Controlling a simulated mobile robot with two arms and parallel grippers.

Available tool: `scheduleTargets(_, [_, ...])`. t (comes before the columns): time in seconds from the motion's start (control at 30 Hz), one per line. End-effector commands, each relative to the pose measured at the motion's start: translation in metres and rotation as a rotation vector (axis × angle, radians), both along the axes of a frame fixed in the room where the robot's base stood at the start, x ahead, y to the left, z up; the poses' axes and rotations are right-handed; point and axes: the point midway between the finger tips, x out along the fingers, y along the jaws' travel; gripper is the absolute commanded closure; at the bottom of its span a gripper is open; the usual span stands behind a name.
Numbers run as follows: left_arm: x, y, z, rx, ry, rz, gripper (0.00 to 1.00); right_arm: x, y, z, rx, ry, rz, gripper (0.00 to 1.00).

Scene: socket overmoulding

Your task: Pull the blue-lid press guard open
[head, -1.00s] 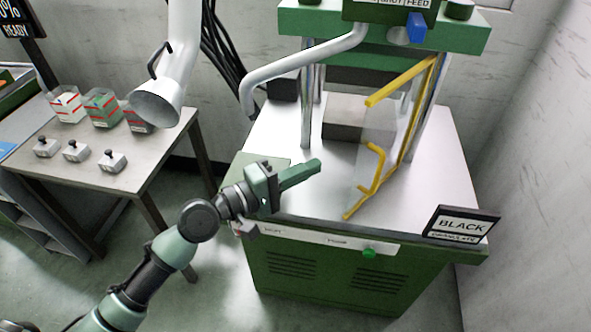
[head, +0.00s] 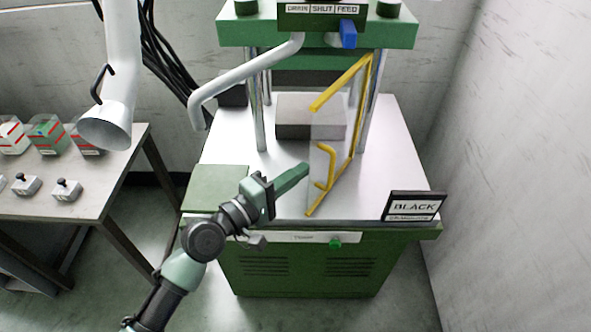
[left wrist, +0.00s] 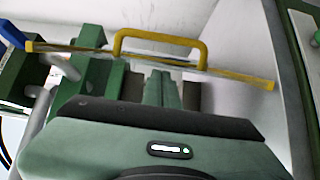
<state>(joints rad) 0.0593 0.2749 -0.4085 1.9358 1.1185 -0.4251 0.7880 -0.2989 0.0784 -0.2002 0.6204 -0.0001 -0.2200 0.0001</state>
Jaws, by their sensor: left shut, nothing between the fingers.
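The press guard is a clear panel with a yellow frame (head: 363,110) and a yellow handle (head: 330,165). It stands swung out at an angle from the right front post, its free edge towards the front of the press table. My left gripper (head: 305,169) is shut and empty, its fingertips just left of the handle in the head view, with a small gap seeming to show. In the left wrist view the handle (left wrist: 160,34) arches above the frame, beyond my shut fingers (left wrist: 160,82). My right gripper is in neither view.
A grey block (head: 308,118) sits between the press posts. A blue lever (head: 348,35) is on the top unit. A white pipe (head: 245,75) bends down at left. A BLACK sign (head: 413,206) stands at the front right corner. A side table (head: 95,195) holds bins.

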Motion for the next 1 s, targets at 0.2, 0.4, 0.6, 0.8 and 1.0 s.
scheduleTargets(0.2, [-0.015, -0.02, 0.008, -0.005, 0.008, 0.078, 1.0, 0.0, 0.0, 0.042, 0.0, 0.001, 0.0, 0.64])
scheduleTargets(0.4, [-0.029, -0.044, 0.003, -0.001, 0.002, 0.097, 1.0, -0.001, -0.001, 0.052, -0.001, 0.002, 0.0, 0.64])
scheduleTargets(0.6, [-0.03, -0.046, 0.001, 0.001, 0.0, 0.097, 1.0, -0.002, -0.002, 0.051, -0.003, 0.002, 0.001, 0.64])
scheduleTargets(0.8, [-0.03, -0.046, 0.001, 0.001, 0.0, 0.097, 1.0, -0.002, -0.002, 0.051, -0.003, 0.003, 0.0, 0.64])
scheduleTargets(1.0, [-0.026, -0.045, 0.0, 0.002, 0.001, 0.098, 1.0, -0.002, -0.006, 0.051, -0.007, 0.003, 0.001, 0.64])
